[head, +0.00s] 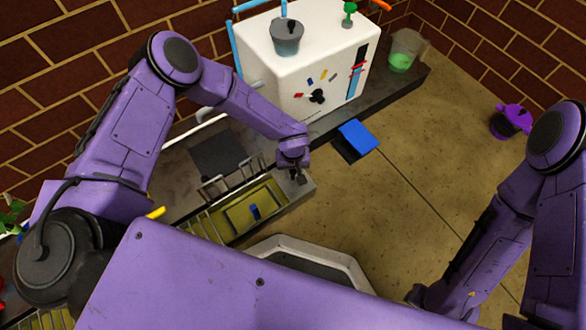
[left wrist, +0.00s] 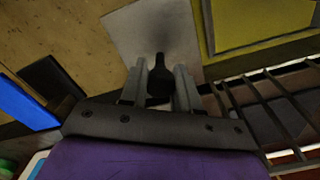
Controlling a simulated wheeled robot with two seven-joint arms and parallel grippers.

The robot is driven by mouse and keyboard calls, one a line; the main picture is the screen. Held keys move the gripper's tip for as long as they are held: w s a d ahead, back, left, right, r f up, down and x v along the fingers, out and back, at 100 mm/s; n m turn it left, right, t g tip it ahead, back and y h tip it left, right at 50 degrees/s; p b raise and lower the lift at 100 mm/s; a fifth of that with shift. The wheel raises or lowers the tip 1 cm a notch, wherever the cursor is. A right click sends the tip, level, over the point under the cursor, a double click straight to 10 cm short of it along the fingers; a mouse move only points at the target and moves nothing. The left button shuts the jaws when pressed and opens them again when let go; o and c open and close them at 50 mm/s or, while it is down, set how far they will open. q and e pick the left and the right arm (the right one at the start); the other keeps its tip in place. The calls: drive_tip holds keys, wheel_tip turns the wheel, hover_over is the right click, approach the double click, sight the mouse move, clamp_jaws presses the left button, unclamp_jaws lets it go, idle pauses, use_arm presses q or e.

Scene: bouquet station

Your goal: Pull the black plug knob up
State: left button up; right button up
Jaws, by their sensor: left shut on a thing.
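The black plug knob (left wrist: 159,72) is a dark rounded grip with a narrow neck, seen between the fingers in the left wrist view. It is over a plain grey surface (left wrist: 135,33) beside the yellow basin. My left gripper (head: 298,176) is shut on the knob at the right end of the counter in the head view; its fingers also show in the left wrist view (left wrist: 160,88). The fingers and arm hide much of the knob in the head view. Whether its lower end touches the grey surface is unclear. My right gripper (head: 416,295) is a small dark shape at the lower right.
The yellow basin (head: 233,226) holds a small blue thing (head: 255,211). A metal rack (head: 215,188) stands on its far side. A blue-and-black box (head: 357,139) lies to the right. A white machine (head: 300,62) stands behind. The floor at right is mostly clear.

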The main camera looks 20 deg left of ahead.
use_arm(q)
drive_tip(key=shift+r+p, duration=0.8)
drive_tip(key=shift+r, duration=0.2)
drive_tip(key=o, duration=0.9)
drive_tip(key=shift+f, duration=0.1)
drive_tip(key=shift+c, duration=0.2)
wheel_tip(320, 180, up, 9)
drive_tip(key=p, duration=0.8)
